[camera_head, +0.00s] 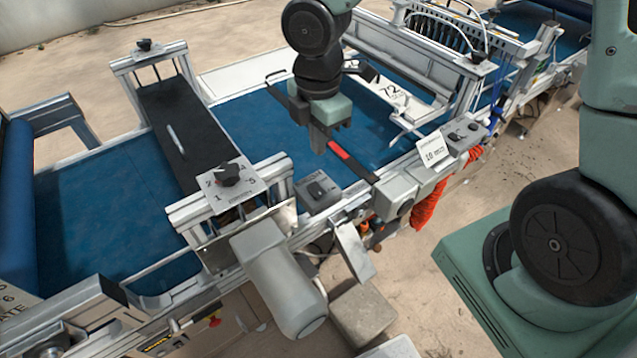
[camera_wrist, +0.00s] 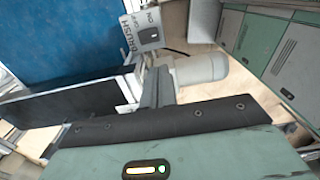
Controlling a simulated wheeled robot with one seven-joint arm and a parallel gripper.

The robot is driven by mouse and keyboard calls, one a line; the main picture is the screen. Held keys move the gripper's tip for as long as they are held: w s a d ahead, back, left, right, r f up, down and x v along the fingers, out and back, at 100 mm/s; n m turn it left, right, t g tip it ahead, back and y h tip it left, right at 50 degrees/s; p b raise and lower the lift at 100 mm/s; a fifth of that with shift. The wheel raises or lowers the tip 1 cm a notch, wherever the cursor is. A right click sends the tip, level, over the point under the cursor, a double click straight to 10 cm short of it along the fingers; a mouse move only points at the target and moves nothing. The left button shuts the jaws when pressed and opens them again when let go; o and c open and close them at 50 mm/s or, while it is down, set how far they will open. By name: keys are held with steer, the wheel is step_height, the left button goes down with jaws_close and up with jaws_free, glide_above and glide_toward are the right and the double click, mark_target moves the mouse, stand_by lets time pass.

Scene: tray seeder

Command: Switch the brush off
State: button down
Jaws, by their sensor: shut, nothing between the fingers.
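The brush switch box (camera_head: 322,198) is a small grey box with a black switch (camera_head: 317,189) on the machine's near rail. In the wrist view the box (camera_wrist: 143,30) reads BRUSH, ON and OFF, and its black switch (camera_wrist: 154,34) shows near the top centre. I cannot tell which way the switch is set. My gripper (camera_head: 319,146) points down above the blue belt, behind the box in the head view and apart from it. Its fingers (camera_wrist: 160,72) are shut and empty, and in the wrist view they lie below the box.
A dial plate (camera_head: 228,178) stands left of the box. A motor (camera_head: 285,285) juts out in front. Another control box (camera_head: 463,134) and a "10 mm" card (camera_head: 434,153) sit farther right. The blue belt (camera_head: 250,128) is mostly bare.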

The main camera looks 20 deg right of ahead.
mark_target(315, 195)
steer(key=shift+f, duration=0.15)
step_height(315, 195, down, 14)
steer(key=shift+r+p, duration=0.1)
steer(key=shift+p, duration=0.2)
stand_by(0.4)
steer(key=shift+s+f+b, duration=0.1)
steer(key=shift+f+b, duration=0.15)
steer(key=shift+b, duration=0.05)
steer(key=shift+r, duration=0.15)
steer(key=shift+w+r+p, duration=0.2)
steer(key=shift+w+p, duration=0.1)
steer(key=shift+p, duration=0.2)
steer(key=shift+w+a+r+p, duration=0.1)
steer(key=shift+w+a+p, duration=0.05)
steer(key=shift+w+p, duration=0.25)
